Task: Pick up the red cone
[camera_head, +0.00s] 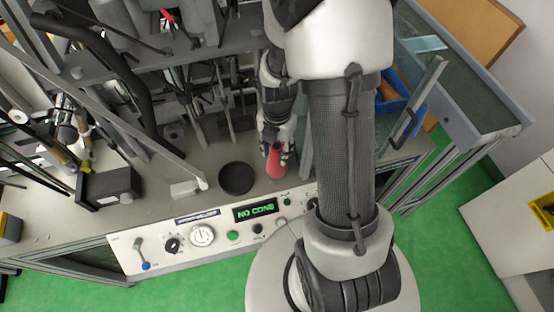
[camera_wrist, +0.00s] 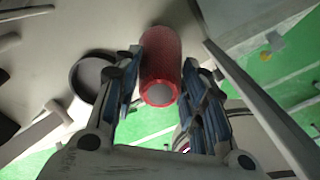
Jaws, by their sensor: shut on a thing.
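The red cone (camera_head: 275,160) is at the front part of the machine's grey top, right of a round black dish. In the wrist view the red cone (camera_wrist: 162,68) lies between the two fingers, with its pale round end toward the camera. My gripper (camera_head: 277,143) reaches down to it from above in the head view. In the wrist view my gripper (camera_wrist: 160,82) is shut on the cone, a finger on either side. Whether the cone touches the surface below cannot be told.
The round black dish (camera_head: 236,178) sits just left of the cone. The front control panel (camera_head: 210,233) has a green display (camera_head: 256,210) reading "NO CONE". A blue bin (camera_head: 399,97) is at the right, behind a metal frame. Bars and machine parts crowd the back.

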